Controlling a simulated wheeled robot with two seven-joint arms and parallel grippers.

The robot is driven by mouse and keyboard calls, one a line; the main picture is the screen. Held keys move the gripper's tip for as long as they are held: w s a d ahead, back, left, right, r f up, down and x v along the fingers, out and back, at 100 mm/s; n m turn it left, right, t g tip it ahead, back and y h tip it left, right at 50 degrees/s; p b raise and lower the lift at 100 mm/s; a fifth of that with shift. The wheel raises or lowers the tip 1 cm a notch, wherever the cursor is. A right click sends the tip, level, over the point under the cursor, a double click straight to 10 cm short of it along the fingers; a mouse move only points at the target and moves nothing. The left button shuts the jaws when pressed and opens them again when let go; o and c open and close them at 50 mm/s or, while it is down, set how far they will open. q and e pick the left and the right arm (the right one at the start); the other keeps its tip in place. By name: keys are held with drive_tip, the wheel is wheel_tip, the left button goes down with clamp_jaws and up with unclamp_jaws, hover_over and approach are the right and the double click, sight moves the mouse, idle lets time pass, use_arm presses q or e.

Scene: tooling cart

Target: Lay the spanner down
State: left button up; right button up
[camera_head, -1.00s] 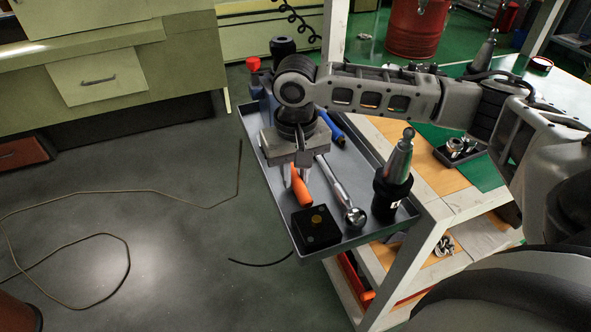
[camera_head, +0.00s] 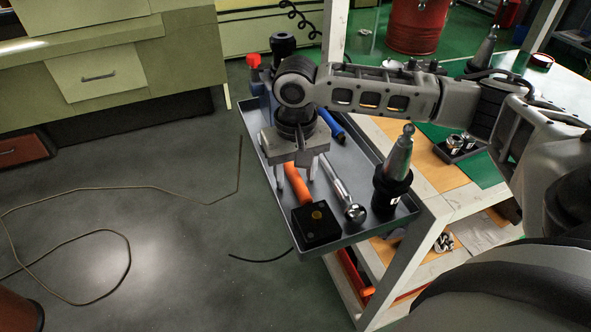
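My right gripper (camera_head: 296,182) points down over the grey tray (camera_head: 349,242) on the cart's side. Its two fingers are spread apart, with nothing visibly held between them. A silver spanner-like tool with a round head (camera_head: 355,212) lies lengthwise in the tray, just right of the fingers; its far end is partly hidden by the gripper. An orange handle (camera_head: 297,186) lies in the tray behind and between the fingers; the rest of it is hidden. My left gripper is not in view.
In the tray, a black box with a yellow spot (camera_head: 316,223) is at the near end. A black holder with an upright metal tool (camera_head: 393,187) stands at the right. A blue-handled tool (camera_head: 331,125) lies behind the gripper.

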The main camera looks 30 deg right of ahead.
use_arm(q)
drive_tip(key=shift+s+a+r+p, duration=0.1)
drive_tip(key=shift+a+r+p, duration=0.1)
drive_tip(key=shift+p, duration=0.75)
use_arm(e)
wheel_tip(320, 180, up, 16)
drive_tip(key=shift+s, duration=0.1)
